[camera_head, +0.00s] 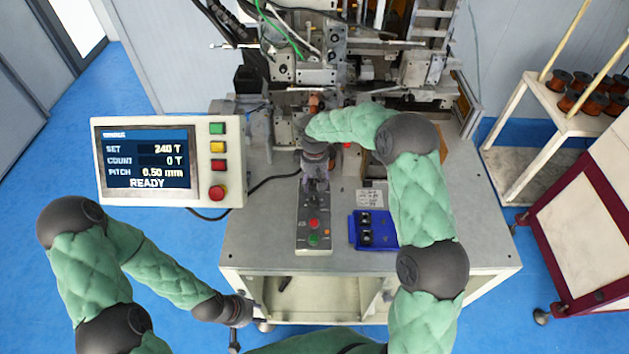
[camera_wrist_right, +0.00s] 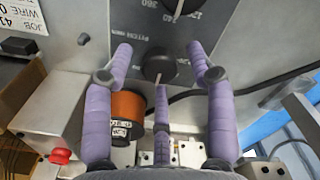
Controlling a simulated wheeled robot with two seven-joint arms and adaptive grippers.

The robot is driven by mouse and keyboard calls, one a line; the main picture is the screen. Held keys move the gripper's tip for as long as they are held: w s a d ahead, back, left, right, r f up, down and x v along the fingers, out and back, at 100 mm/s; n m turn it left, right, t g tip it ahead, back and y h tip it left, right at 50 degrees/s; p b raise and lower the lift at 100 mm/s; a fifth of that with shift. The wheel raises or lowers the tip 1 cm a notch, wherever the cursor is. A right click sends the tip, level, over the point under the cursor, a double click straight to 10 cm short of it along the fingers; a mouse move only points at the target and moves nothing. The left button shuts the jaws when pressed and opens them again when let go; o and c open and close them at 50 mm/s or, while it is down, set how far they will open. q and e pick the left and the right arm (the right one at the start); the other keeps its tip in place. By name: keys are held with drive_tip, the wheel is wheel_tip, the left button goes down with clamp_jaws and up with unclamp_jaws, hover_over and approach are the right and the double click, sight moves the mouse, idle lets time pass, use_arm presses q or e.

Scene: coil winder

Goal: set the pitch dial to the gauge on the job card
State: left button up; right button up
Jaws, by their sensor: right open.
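In the right wrist view a dark round knob (camera_wrist_right: 160,66) sits on a grey panel beside lettering that appears to read PITCH; a pale mark shows on its lower edge. My right gripper (camera_wrist_right: 161,54) is open, its purple fingers spread to either side of the knob; contact cannot be told. The job card (camera_wrist_right: 22,14) shows partly at the top left, its wire figure cut off. In the head view the right gripper (camera_head: 316,184) is over the control box (camera_head: 314,244). The display (camera_head: 150,158) reads PITCH 0.50 mm. My left gripper (camera_head: 236,328) is low at the left, too small to read.
A blue tray (camera_head: 354,229) with dark parts lies right of the control box. The winding machine (camera_head: 318,72) stands behind. An orange spool (camera_wrist_right: 127,107) and a red button (camera_wrist_right: 60,156) are near the right gripper. A spool rack (camera_head: 520,168) stands at the right.

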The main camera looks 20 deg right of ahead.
drive_tip(key=shift+f, duration=0.1)
clamp_jaws()
drive_tip(key=shift+n, duration=0.3)
drive_tip(key=n, duration=0.3)
drive_tip(key=shift+n, duration=0.3)
drive_tip(key=n, duration=0.4)
drive_tip(key=shift+n+p, duration=0.3)
drive_tip(key=shift+p, duration=0.1)
drive_tip(key=n, duration=0.4)
drive_tip(key=shift+p, duration=0.3)
drive_tip(key=shift+n+p, duration=0.35)
drive_tip(key=shift+n, duration=2.15)
